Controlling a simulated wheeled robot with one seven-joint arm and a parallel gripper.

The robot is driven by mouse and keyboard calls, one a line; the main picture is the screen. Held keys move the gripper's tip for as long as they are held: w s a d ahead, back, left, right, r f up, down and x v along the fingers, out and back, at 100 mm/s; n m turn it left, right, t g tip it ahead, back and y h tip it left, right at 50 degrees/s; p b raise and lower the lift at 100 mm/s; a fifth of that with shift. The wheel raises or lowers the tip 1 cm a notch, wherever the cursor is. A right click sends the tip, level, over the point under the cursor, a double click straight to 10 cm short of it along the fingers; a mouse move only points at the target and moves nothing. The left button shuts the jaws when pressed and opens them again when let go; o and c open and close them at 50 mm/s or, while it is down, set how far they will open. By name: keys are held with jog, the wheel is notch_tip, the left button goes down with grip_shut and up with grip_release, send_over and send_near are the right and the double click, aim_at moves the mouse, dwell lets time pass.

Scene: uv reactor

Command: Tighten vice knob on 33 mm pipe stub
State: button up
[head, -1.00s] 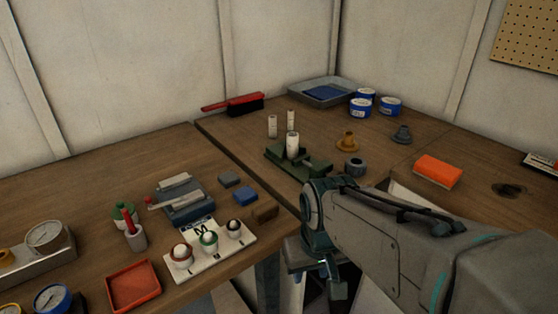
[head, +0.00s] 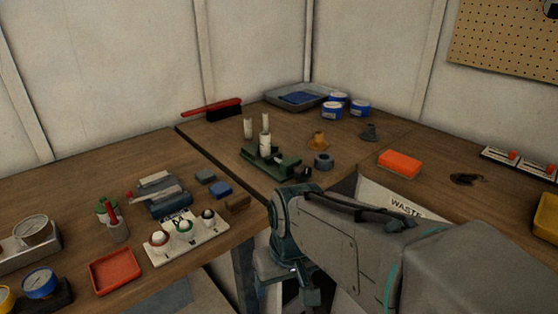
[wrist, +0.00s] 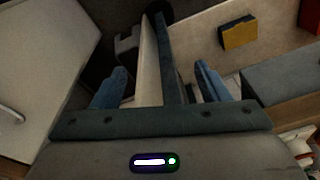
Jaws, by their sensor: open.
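A green vice (head: 258,162) stands on the far wooden bench in the head view. A white pipe stub (head: 265,146) stands upright at it; how firmly it is held cannot be told. A dark round part at the vice's right end looks like the vice knob (head: 305,174). My gripper (wrist: 160,86) is open and empty in the wrist view, its blue fingers wide apart. In the head view it hangs low in front of the bench edge, apart from the vice and partly hidden by my arm. The vice is not recognisable in the wrist view.
Two more white stubs (head: 247,127) stand behind the vice. A grey ring (head: 323,161) and brown flanged part (head: 318,140) lie to its right. An orange block (head: 399,163) lies farther right. A white board with knobs (head: 187,241) is on the near bench. A waste bin (head: 405,203) stands below.

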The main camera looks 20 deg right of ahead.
notch_tip(320, 180, down, 2)
jog(key=y+b, duration=0.2)
jog(key=n+t+y+b, duration=0.2)
jog(key=t+y+b, duration=0.2)
jog(key=t+b, duration=0.9)
send_near(306, 176)
jog(key=w+a, duration=0.1)
jog(key=w, duration=0.2)
jog(key=w+a+f+t+p, duration=0.1)
jog(key=w+a, duration=0.1)
jog(key=w, duration=0.1)
jog(key=w+a+t+p, duration=0.1)
jog(key=w, duration=0.3)
jog(key=shift+a+f, duration=0.15)
jog(key=shift+f, duration=0.1)
jog(key=c, duration=1)
jog(key=shift+f, duration=0.1)
